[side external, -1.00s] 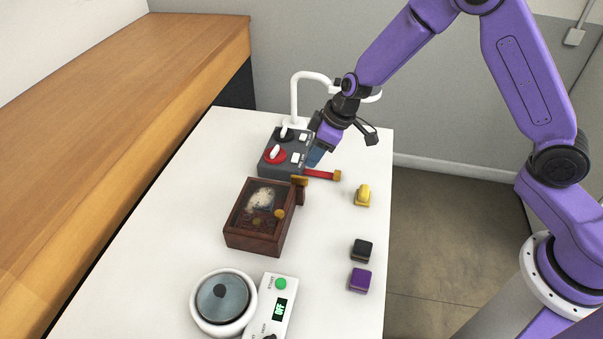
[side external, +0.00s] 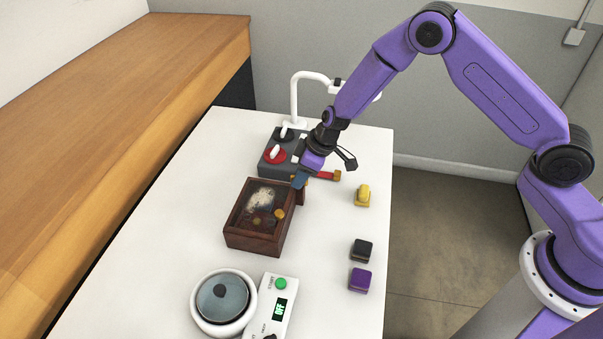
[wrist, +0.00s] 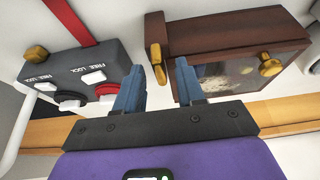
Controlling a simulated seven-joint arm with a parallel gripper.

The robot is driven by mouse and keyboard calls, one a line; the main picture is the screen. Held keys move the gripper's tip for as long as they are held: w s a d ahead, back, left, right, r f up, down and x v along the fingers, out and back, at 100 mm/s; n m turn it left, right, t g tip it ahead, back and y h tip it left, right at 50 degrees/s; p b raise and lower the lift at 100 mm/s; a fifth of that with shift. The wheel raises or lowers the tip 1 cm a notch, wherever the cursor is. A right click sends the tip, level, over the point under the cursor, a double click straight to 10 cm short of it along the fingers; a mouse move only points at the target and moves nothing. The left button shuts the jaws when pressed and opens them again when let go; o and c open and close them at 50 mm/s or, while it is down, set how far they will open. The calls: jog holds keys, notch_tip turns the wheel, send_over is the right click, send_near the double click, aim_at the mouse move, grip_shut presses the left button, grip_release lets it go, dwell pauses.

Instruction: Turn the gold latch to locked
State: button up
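The gold latch (wrist: 157,57) is a small bar by a dark wooden post at the edge of a wooden box (wrist: 225,35). In the wrist view it lies between the two blue fingertips of my gripper (wrist: 160,70), with space visible on both sides. My gripper is open; I see no contact with the latch. I see no lock marking beside the latch.
A grey box (side external: 270,167) with red and black knobs and FREE/LOCK labels stands behind. Yellow (side external: 362,196), black (side external: 361,249) and purple (side external: 360,280) pieces lie at right.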

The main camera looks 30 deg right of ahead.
jog(key=shift+c, duration=0.3)
grip_shut()
jog(key=shift+a+m+t+h, duration=0.1)
jog(key=shift+m+t+h, duration=0.4)
jog(key=shift+m, duration=1.8)
jog(key=shift+o, duration=0.3)
grip_release()
jog(key=shift+s, duration=0.1)
jog(key=shift+r, duration=0.1)
